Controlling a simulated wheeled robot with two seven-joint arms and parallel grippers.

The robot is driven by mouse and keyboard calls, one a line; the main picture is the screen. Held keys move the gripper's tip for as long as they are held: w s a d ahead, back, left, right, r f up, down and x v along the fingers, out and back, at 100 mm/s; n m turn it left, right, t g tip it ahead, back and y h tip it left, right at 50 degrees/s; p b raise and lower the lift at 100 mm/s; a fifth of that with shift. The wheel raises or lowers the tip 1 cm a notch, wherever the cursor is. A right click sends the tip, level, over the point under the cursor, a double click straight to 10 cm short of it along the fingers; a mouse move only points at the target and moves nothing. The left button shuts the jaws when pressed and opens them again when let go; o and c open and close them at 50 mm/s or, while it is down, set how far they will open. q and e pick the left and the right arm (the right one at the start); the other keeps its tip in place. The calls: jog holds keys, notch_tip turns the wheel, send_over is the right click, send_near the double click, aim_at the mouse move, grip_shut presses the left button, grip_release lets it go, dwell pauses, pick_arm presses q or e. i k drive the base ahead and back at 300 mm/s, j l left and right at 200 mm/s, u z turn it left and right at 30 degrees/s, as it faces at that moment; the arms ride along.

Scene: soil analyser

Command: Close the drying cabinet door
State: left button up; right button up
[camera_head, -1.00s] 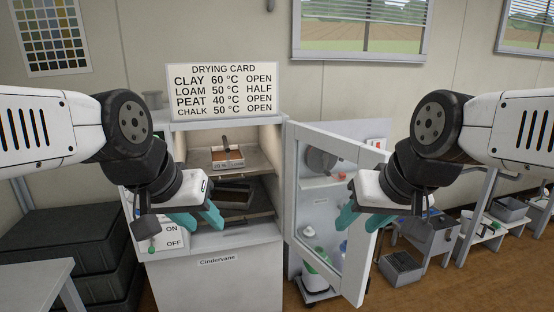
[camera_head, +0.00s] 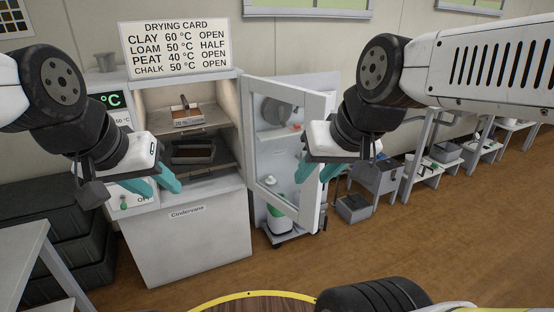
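The drying cabinet (camera_head: 190,232) stands left of centre with its front open. Two trays show inside, an upper tray (camera_head: 188,116) with a handled tool on it and a lower tray (camera_head: 193,152). The white-framed glazed door (camera_head: 277,88) is hinged on the cabinet's right side and stands swung wide open. My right gripper (camera_head: 316,172) is open at the door's free edge and overlaps it in the picture; I cannot tell whether they touch. My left gripper (camera_head: 158,188) is open and empty in front of the cabinet's left control panel, hiding part of it.
A drying card (camera_head: 174,46) stands on top of the cabinet. Dark stacked crates (camera_head: 60,200) and a pale table (camera_head: 22,265) are at the left. A wheeled trolley with bottles (camera_head: 280,228) is behind the door.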

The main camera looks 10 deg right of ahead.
aim_at(316, 105)
jog(key=k+u, duration=0.1)
jog(key=u, duration=0.7)
jog(key=k+j+u, duration=0.1)
jog(key=u, duration=0.3)
jog(key=l+u, duration=0.15)
jog(key=l, duration=1)
jog(key=k+l+u, duration=0.2)
jog(key=l, duration=2.75)
jog(key=j+z, duration=0.2)
jog(key=z, duration=0.3)
jog(key=k+j+z, duration=0.1)
jog(key=z, duration=0.4)
jog(key=k+j+z, duration=0.1)
jog(key=z, duration=0.35)
jog(key=k, duration=0.1)
